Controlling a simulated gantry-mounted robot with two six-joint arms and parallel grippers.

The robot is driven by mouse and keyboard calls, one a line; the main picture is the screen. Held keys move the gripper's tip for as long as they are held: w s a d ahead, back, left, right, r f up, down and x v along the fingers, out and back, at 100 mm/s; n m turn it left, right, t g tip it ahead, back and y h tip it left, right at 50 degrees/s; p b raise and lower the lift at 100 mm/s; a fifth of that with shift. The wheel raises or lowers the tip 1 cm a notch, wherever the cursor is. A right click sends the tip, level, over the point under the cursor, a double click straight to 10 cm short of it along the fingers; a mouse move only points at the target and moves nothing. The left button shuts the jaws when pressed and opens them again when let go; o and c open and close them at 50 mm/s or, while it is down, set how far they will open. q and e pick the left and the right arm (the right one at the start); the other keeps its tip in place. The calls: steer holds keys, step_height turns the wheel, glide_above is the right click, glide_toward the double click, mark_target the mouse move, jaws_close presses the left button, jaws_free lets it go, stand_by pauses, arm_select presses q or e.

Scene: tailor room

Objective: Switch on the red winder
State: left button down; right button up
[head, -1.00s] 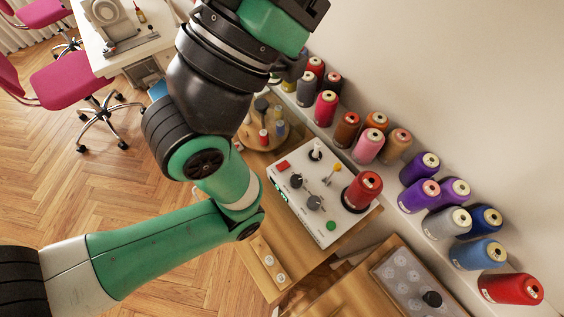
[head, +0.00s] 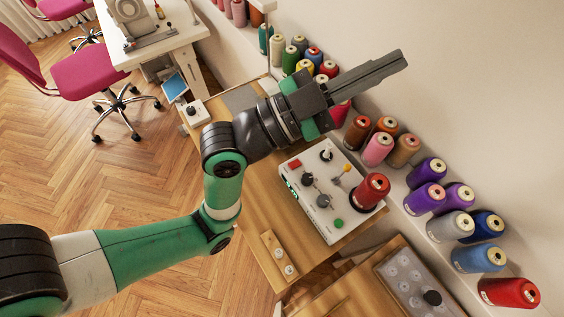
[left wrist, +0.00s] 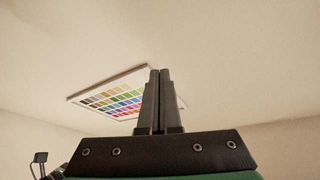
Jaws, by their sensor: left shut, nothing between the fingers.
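The winder (head: 345,220) is a white box on the wooden table in the head view. The left wrist view also shows the shut fingers (left wrist: 160,72), with the wall behind. My right gripper is in neither view.
A wall shelf holds thread cones, such as a purple one (head: 426,172) and a blue one (head: 479,258), right of the winder. A wooden strip with white knobs (head: 278,253) lies in front. A colour chart (left wrist: 115,95) hangs on the wall. A pink chair (head: 88,72) stands far left.

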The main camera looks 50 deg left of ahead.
mark_target(285, 171)
arm_select(q)
steer(key=s+a+f+n+g+y+p, duration=0.1)
steer(key=s+a+f+g+p, duration=0.15)
steer(key=f, duration=0.55)
steer(key=s+a+f+n+g+y+p, duration=0.1)
steer(key=a+f+n+g+y+p, duration=0.15)
steer(key=f, duration=0.55)
steer(key=s+a+f+n+g+y+p, duration=0.2)
steer(key=s+a+f, duration=0.4)
steer(key=s+f, duration=0.5)
steer(key=s+n+p, duration=0.1)
steer(key=n, duration=0.1)
steer(key=shift+n+p, duration=0.35)
steer(key=shift+p, duration=0.05)
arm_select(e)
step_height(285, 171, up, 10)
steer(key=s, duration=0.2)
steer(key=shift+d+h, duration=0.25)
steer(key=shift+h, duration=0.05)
arm_select(q)
steer(key=shift+w+d+f, duration=0.1)
steer(key=shift+w, duration=0.05)
